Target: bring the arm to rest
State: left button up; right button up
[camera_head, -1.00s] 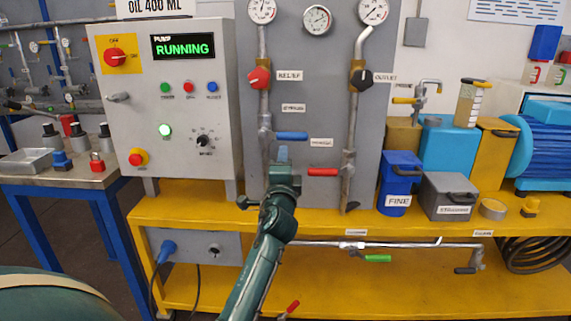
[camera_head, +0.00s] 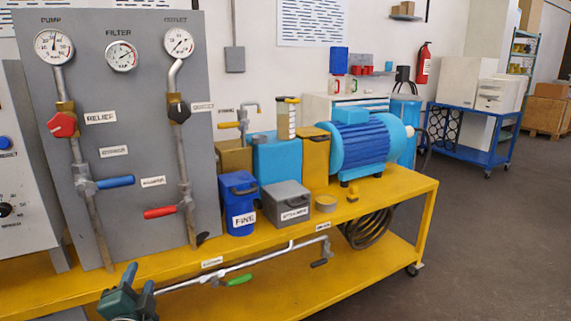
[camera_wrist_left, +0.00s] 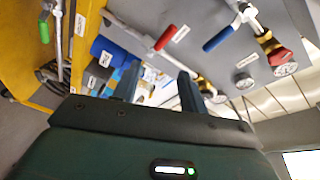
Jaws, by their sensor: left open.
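My left gripper (camera_head: 139,281) is at the lower left of the head view, in front of the yellow bench (camera_head: 405,205). Its two dark green fingers are apart. In the left wrist view its fingers (camera_wrist_left: 158,86) stand apart with nothing between them. The view behind them is tilted and shows the grey gauge panel's valves with a red handle (camera_wrist_left: 165,38) and a blue handle (camera_wrist_left: 218,39). The rest of the left arm is mostly out of the head view. My right gripper is in neither view.
The grey gauge panel (camera_head: 125,130) stands on the bench at left. A blue bin (camera_head: 238,205), a grey box (camera_head: 287,203) and a blue motor (camera_head: 360,145) are along the bench. A pipe with a green handle (camera_head: 239,279) runs below the bench top.

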pick_arm(q)
jog(key=s+d+f+n+g+h, duration=0.1)
jog(key=s+d+f+n+h, duration=0.1)
jog(key=s+d+f+h, duration=0.25)
jog(key=s+d+f+n+g+h, duration=0.1)
jog(key=s+d+f, duration=0.2)
jog(key=s+d, duration=0.35)
jog(key=s+d+r+n+g+h+p, duration=0.1)
jog(key=s+d+n+g+p, duration=0.1)
jog(key=s+p, duration=0.4)
jog(key=s+d+r+n+g+h+p, duration=0.1)
jog(key=s+d+r+n+g+p, duration=0.1)
jog(key=s+p, duration=0.4)
jog(key=d+g+p, duration=0.1)
jog(key=p, duration=0.4)
jog(key=shift+s+d+r+n, duration=0.3)
jog(key=shift+d, duration=0.05)
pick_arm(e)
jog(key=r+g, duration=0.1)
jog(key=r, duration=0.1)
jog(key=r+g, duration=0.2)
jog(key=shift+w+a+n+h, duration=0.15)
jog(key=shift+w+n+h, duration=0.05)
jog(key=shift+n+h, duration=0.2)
pick_arm(q)
jog(key=shift+f, duration=0.25)
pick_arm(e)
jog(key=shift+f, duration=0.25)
